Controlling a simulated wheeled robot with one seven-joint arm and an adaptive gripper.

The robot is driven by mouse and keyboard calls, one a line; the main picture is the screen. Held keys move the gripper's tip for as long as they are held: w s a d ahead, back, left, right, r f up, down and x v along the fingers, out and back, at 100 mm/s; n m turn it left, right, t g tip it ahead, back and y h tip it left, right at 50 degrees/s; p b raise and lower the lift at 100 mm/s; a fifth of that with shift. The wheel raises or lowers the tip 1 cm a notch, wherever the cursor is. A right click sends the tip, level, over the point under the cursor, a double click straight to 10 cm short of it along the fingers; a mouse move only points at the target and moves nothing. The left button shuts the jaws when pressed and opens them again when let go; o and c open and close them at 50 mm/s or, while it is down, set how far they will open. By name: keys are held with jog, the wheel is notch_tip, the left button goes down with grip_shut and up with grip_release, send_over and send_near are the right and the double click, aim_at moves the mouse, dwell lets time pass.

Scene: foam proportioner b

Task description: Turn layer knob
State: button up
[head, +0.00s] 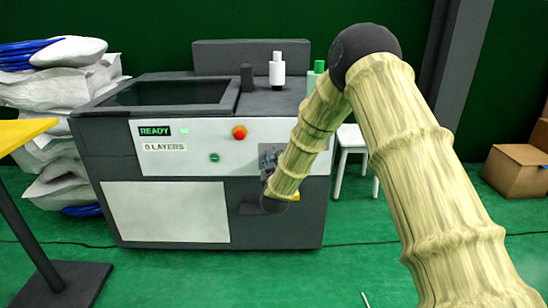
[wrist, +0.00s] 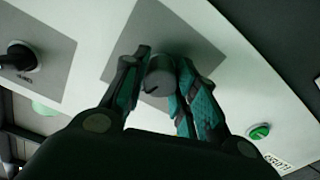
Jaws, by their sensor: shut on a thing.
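A small grey knob (wrist: 159,78) sits on a grey square plate (wrist: 188,30) on the white machine panel in the wrist view. My gripper (wrist: 161,64) is shut on this knob, with one teal-padded finger on each side. The label of the gripped knob cannot be read. In the head view, my gripper (head: 268,160) is at the right part of the machine's front panel (head: 215,140), and my arm hides the knob. A display on the panel reads READY (head: 155,131), with a sign reading 0 LAYERS (head: 164,147) below it.
A second, black knob (wrist: 20,58) is to the left in the wrist view. A red button (head: 239,132) and a green button (head: 214,157) are on the panel. A white stool (head: 350,150) stands right of the machine. Stacked sacks (head: 60,130) are at the left.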

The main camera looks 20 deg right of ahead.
jog(key=m+p, duration=0.3)
jog(key=m, duration=0.2)
jog(key=shift+d+r+m, duration=0.1)
jog(key=shift+m, duration=0.2)
dwell(0.4)
jog(key=o, duration=1)
jog(key=v, duration=1.2)
